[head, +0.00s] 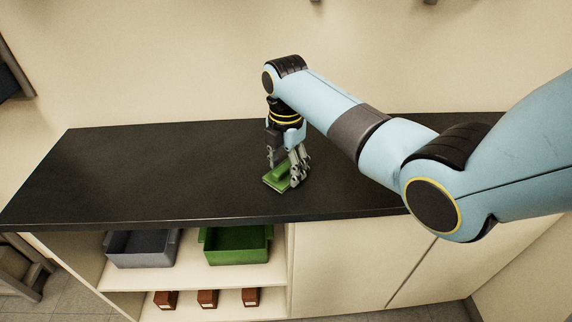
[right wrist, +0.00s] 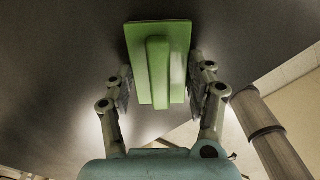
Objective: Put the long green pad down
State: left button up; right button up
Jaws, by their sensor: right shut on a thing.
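The long green pad (head: 273,181) is at the middle of the black counter, low at its surface; I cannot tell whether it touches. My right gripper (head: 284,166) points down from above and is shut on the pad, its fingers partly hiding it. In the right wrist view the pad (right wrist: 177,60) shows as a flat green plate with a raised long ridge down its middle. The right gripper's fingers (right wrist: 160,92) stand on either side of it. My left gripper is not in view.
The black counter (head: 130,175) is bare to the left of the pad. Below its front edge, open shelves hold a grey bin (head: 142,250), a green bin (head: 237,246) and several small red-brown boxes (head: 207,299). A plain wall stands behind.

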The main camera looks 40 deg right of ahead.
aim_at(286, 166)
jog(key=o, duration=1.1)
notch_tip(286, 166, up, 12)
jog(key=shift+r+b, duration=0.1)
jog(key=shift+b, duration=0.25)
